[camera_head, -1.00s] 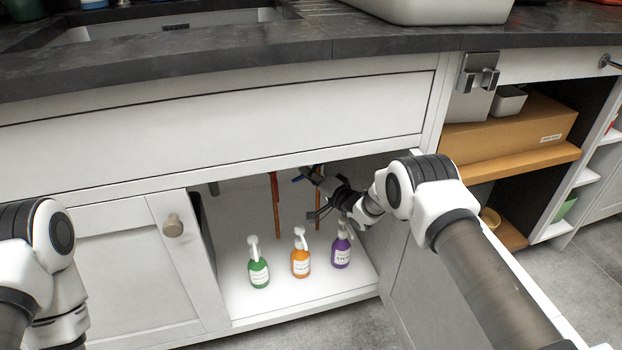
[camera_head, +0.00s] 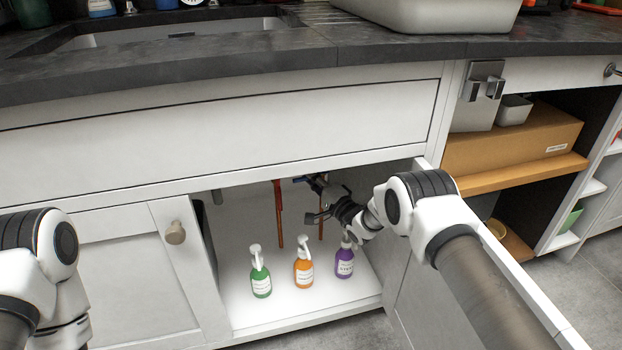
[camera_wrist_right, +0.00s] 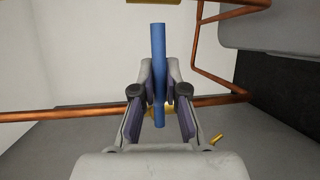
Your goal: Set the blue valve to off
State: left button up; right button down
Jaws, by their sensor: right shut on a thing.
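The blue valve's lever (camera_wrist_right: 158,60) is a straight blue bar. In the right wrist view it stands upright in the picture and crosses a horizontal copper pipe (camera_wrist_right: 60,115). My right gripper (camera_wrist_right: 158,78) is shut on the lever, with a finger on each side. In the head view my right gripper (camera_head: 320,198) is inside the open cabinet under the sink, and a bit of the blue lever (camera_head: 302,180) shows at its left. The valve's body is mostly hidden by the fingers. My left arm shows at the left edge, its gripper out of the picture.
Green (camera_head: 260,281), orange (camera_head: 303,273) and purple (camera_head: 345,263) spray bottles stand on the cabinet floor, the purple one close below my right wrist. Copper pipes (camera_head: 279,215) hang behind. A small yellow part (camera_wrist_right: 216,139) lies right of the gripper. An open door (camera_head: 410,270) stands beside my right arm.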

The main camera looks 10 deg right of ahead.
jog(key=shift+r, duration=0.1)
jog(key=c, duration=1.2)
grip_release()
